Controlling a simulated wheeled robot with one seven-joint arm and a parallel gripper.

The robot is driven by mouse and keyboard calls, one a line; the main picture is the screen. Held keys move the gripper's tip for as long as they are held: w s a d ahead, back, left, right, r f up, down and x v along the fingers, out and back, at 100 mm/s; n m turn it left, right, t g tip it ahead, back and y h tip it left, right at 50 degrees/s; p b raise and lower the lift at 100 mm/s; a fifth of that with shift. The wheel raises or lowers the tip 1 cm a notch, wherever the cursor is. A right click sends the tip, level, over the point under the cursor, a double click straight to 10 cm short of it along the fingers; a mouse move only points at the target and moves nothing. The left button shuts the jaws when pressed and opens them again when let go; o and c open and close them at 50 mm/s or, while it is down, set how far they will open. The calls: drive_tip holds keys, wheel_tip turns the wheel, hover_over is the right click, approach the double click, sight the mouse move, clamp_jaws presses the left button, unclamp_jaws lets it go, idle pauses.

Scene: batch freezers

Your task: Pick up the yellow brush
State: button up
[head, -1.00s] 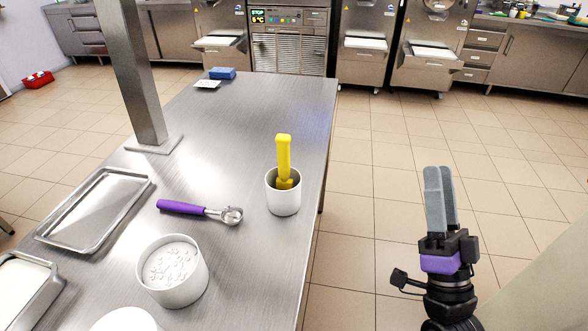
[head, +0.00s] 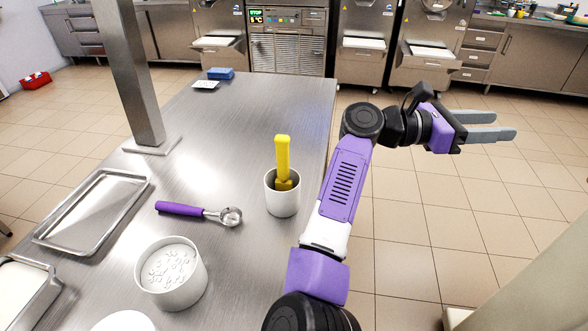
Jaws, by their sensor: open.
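The yellow brush (head: 283,160) stands upright, handle up, in a white cup (head: 282,201) near the right edge of the steel table. Its lower end is inside the cup and partly hidden. My gripper (head: 505,127) is off to the right of the table, above the tiled floor, pointing right and away from the brush. Its two grey fingers are apart with nothing between them. My arm rises just right of the cup.
A purple-handled scoop (head: 198,212) lies left of the cup. A white tub (head: 171,287) and a metal tray (head: 93,211) stand further left. A steel post (head: 129,75) rises from the table (head: 225,150). A blue block (head: 220,73) lies at the far end.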

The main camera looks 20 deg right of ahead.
sight(280, 139)
drive_tip(key=w+a+f+m+t+y, duration=0.1)
drive_tip(key=w+a+f+t+y, duration=0.1)
drive_tip(key=w+a+f+y, duration=0.35)
drive_tip(key=w+a+f+m+t+y, duration=0.2)
drive_tip(key=w+a+t+y, duration=0.15)
drive_tip(key=w+a, duration=0.4)
drive_tip(key=w+a+r+y, duration=0.2)
drive_tip(key=a, duration=0.5)
drive_tip(key=w+a+r+t+y, duration=0.1)
drive_tip(key=a+y, duration=0.1)
drive_tip(key=a, duration=0.5)
drive_tip(key=w+a+r+t+y, duration=0.1)
drive_tip(key=w+a+r+y, duration=0.1)
drive_tip(key=a, duration=0.5)
drive_tip(key=shift+w+r+y, duration=0.3)
drive_tip(key=shift+a+f, duration=0.15)
drive_tip(key=shift+a, duration=0.05)
drive_tip(key=f, duration=0.5)
drive_tip(key=d+f+p, duration=0.1)
drive_tip(key=f, duration=0.1)
drive_tip(key=shift+w+f, duration=0.15)
drive_tip(key=shift+w, duration=0.05)
clamp_jaws()
